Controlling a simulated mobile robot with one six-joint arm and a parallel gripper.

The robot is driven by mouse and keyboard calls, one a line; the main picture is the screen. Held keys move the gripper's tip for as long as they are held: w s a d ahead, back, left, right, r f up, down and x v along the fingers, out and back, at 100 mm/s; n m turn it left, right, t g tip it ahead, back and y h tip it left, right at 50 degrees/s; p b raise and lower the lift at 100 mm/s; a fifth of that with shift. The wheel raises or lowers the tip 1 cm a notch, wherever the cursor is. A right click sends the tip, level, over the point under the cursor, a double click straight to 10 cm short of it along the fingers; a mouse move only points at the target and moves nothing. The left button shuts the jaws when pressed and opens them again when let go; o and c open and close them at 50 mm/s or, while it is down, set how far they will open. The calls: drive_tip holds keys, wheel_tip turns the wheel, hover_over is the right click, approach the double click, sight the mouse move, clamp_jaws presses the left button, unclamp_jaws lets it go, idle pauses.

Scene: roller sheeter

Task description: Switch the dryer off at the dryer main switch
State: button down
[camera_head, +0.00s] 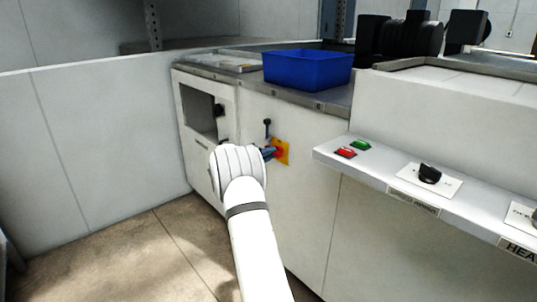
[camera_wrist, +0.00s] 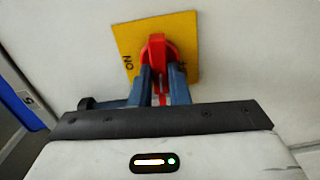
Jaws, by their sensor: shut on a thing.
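The dryer main switch is a red handle (camera_wrist: 157,44) on a yellow plate (camera_wrist: 187,24), set on a white cabinet front. In the head view the yellow plate (camera_head: 284,147) shows just past my gripper (camera_head: 269,153). In the wrist view the blue fingers of my gripper (camera_wrist: 159,78) are shut on the red handle, one on each side. The handle's narrow end runs down between the fingers. "ON" is lettered on the plate's left side, turned in this view. The marking on the right is mostly hidden by a finger.
A blue bin (camera_head: 307,70) stands on the cabinet top. At right, a white ledge juts out with a red button (camera_head: 346,152), a green button (camera_head: 360,144) and a black knob (camera_head: 429,174).

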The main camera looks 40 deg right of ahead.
drive_tip(key=shift+n, duration=0.6)
drive_tip(key=c, duration=1.4)
unclamp_jaws()
drive_tip(key=a, duration=0.2)
drive_tip(key=a+p, duration=0.1)
drive_tip(key=a, duration=0.2)
drive_tip(key=a+p, duration=0.1)
drive_tip(key=a, duration=0.1)
drive_tip(key=shift+s+a, duration=0.25)
drive_tip(key=shift+a, duration=0.15)
